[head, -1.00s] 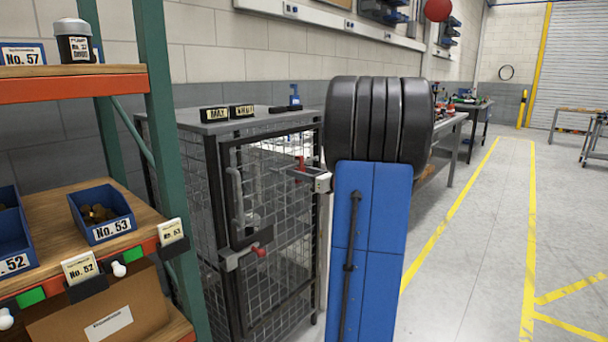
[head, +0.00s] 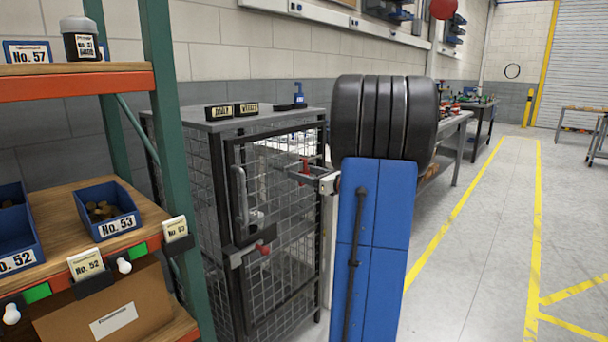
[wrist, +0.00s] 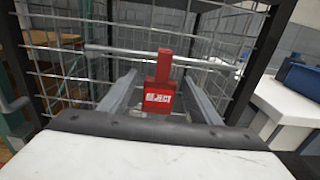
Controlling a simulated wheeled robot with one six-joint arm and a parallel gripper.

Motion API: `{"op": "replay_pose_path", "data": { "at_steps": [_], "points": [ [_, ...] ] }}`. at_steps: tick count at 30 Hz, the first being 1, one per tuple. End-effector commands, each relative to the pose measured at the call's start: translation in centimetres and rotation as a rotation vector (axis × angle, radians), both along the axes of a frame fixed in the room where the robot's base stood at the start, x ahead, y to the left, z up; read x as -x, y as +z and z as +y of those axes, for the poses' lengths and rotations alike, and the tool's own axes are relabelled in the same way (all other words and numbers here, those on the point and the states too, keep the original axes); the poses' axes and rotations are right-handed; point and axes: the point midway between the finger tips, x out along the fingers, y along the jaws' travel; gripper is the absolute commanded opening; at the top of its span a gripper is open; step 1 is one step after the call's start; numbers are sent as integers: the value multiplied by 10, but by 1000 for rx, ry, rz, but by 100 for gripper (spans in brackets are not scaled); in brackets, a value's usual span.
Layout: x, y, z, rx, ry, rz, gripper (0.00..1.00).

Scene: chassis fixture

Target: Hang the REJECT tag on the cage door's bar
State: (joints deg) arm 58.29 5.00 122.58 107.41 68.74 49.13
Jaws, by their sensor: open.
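The red REJECT tag (wrist: 158,98) is upright in the wrist view, its white label facing me. Its narrow upper part crosses in front of the cage door's horizontal bar (wrist: 215,65); I cannot see how it sits behind the bar. My gripper (wrist: 160,76) is open, one finger on each side of the tag, with gaps between. In the head view my gripper (head: 298,177) is at the front of the cage door (head: 283,222), and a small red part of the tag (head: 304,165) shows there.
The door has a vertical handle (head: 240,195) and a latch with a red knob (head: 264,248). Black label blocks (head: 232,109) stand on the cage top. A shelf rack with blue bins (head: 105,210) is at the left. The floor at the right is clear.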

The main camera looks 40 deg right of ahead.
Motion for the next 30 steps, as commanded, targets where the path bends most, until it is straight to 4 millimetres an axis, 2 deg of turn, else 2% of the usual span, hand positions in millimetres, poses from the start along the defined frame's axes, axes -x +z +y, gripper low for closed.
{"op": "replay_pose_path", "data": {
  "at_steps": [4,8,30],
  "points": [
    [6,0,-1,0,-1,0,57],
    [22,0,-3,1,-3,1,57],
    [141,0,-12,0,-4,1,57]
  ]
}}
